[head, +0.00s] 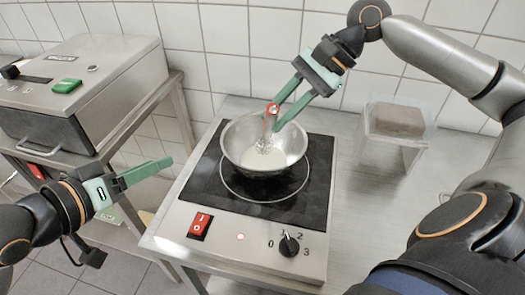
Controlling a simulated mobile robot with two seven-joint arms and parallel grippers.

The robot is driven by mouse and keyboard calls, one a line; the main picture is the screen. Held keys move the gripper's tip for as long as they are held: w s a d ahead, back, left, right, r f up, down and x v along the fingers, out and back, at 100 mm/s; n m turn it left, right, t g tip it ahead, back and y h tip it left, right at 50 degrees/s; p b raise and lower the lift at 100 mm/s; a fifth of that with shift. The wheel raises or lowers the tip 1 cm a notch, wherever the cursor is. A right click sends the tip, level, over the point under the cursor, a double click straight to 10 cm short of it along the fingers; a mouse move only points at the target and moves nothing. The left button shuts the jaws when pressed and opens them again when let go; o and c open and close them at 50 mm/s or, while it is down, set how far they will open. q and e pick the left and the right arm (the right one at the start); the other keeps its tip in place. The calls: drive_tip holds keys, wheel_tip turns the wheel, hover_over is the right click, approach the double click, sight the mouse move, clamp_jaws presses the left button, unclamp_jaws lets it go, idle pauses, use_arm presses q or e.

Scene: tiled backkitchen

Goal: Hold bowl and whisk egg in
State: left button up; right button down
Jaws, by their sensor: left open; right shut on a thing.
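A metal bowl (237,141) stands on the black hotplate in the middle of the head view, with pale liquid (259,160) in its bottom. A whisk (270,112) with a red handle is upright inside the bowl, its wires down at the liquid. My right gripper (273,110) is shut on the whisk handle from above, over the bowl's rim. My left gripper (170,162) is to the left of the hotplate, empty and apart from the bowl. The egg cannot be told apart from the liquid.
The hotplate (193,252) has a red switch (200,226) and a black knob (289,244) at its front. A metal appliance (85,90) stands on a table at left. Tiled wall lies behind.

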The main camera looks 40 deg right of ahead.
drive_tip(key=s+a+r+p, duration=0.1)
drive_tip(key=s+r, duration=0.3)
drive_tip(key=r, duration=0.4)
drive_tip(key=shift+a+r+p, duration=0.3)
drive_tip(key=shift+r+p, duration=0.05)
drive_tip(key=shift+r, duration=0.05)
idle(1.0)
wheel_tip(320, 180, up, 5)
drive_tip(key=p, duration=0.5)
idle(0.5)
